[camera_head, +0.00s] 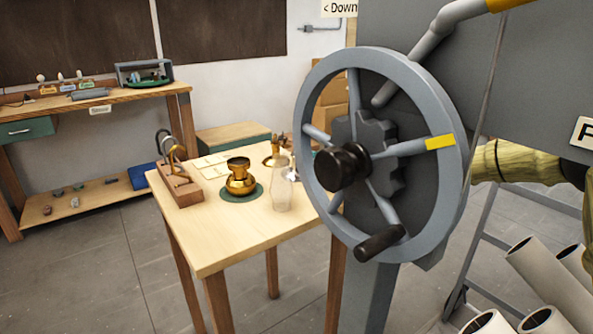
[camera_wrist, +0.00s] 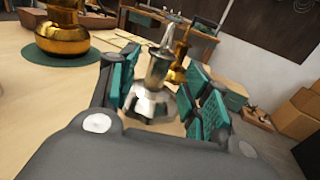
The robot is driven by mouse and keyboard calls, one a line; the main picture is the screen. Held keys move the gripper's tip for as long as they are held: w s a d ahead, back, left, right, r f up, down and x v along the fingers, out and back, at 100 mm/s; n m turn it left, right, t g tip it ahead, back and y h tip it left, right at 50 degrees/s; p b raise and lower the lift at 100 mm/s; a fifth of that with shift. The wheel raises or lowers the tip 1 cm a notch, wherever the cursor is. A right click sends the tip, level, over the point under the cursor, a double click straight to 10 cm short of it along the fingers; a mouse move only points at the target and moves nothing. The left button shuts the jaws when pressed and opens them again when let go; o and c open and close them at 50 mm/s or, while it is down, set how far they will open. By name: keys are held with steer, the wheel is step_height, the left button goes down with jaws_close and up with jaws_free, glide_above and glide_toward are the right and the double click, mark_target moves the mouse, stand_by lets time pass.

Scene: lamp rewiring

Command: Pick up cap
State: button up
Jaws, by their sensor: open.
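A shiny silver piece with a flared base and a narrow pointed top (camera_wrist: 152,95) stands upright on the table in the wrist view. It looks like the cap, though I cannot be sure. My gripper (camera_wrist: 163,98) is open, with its teal-padded fingers on either side of this piece. I cannot tell whether either finger touches it. In the head view only a bit of silver (camera_head: 292,174) shows beside the handwheel, and my gripper is hidden there.
A brass lamp base (camera_head: 240,180) stands on a round green mat (camera_head: 256,194) on the wooden table (camera_head: 225,240). A clear glass chimney (camera_head: 281,190) stands near it. A brass piece (camera_wrist: 181,55) is just behind the silver one. A large grey handwheel (camera_head: 307,110) blocks the head view.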

steer(key=shift+x, duration=2.25)
steer(key=c, duration=1)
